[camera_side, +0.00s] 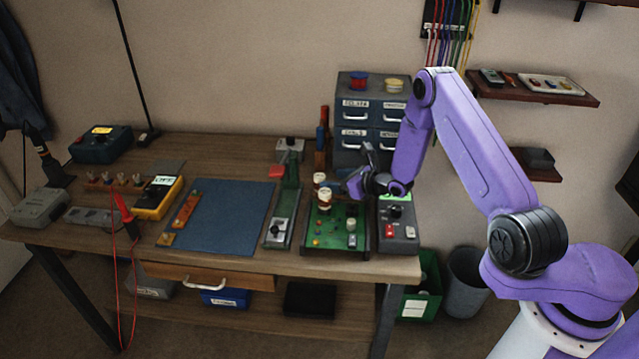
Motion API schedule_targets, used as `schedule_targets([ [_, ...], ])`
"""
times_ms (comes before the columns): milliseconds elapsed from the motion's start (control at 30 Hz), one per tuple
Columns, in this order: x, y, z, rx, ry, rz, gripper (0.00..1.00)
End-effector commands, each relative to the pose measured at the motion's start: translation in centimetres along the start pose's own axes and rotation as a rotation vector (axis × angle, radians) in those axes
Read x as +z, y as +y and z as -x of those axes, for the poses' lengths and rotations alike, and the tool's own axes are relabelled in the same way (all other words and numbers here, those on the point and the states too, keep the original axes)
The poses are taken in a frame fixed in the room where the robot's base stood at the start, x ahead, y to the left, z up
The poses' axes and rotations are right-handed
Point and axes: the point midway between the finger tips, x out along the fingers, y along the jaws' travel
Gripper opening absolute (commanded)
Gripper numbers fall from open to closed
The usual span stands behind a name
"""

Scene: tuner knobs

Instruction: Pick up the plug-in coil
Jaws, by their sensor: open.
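A green circuit board (322,238) in a dark frame lies near the right end of the bench. On its back part stands a small cream cylinder with reddish-brown bands (325,199), which looks like the plug-in coil. A similar cream and brown piece (319,179) shows just behind it; I cannot tell whether it is a second coil. My gripper (355,168) is open and empty, to the right of these pieces and slightly higher in the picture, apart from them. Its fingers point left, and the wrist is partly hidden behind my purple arm.
A grey control box (397,222) with a lit green display stands right of the board. A drawer cabinet (362,120) stands behind. The blue mat (225,220) is mostly bare.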

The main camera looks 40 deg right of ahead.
Motion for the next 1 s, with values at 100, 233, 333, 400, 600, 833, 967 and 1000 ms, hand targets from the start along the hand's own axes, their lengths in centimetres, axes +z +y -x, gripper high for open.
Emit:
schedule_targets([
  [100, 0.0, 0.1, -0.7, 0.001, 0.001, 0.000, 0.65],
  [233, 0.0, 0.3, -2.3, 0.002, 0.000, 0.002, 0.65],
  [333, 0.0, 0.3, -3.5, 0.001, -0.001, 0.001, 0.65],
  [400, -0.1, 0.3, -4.2, 0.001, 0.000, 0.001, 0.65],
  [600, 0.0, 0.2, -5.2, 0.000, 0.001, -0.001, 0.65],
  [833, 0.0, 0.2, -5.2, 0.000, 0.001, -0.001, 0.62],
  [967, 0.0, 0.3, -5.2, 0.000, 0.001, 0.000, 0.20],
  [1000, 0.0, 0.2, -5.2, 0.000, 0.001, 0.000, 0.07],
])
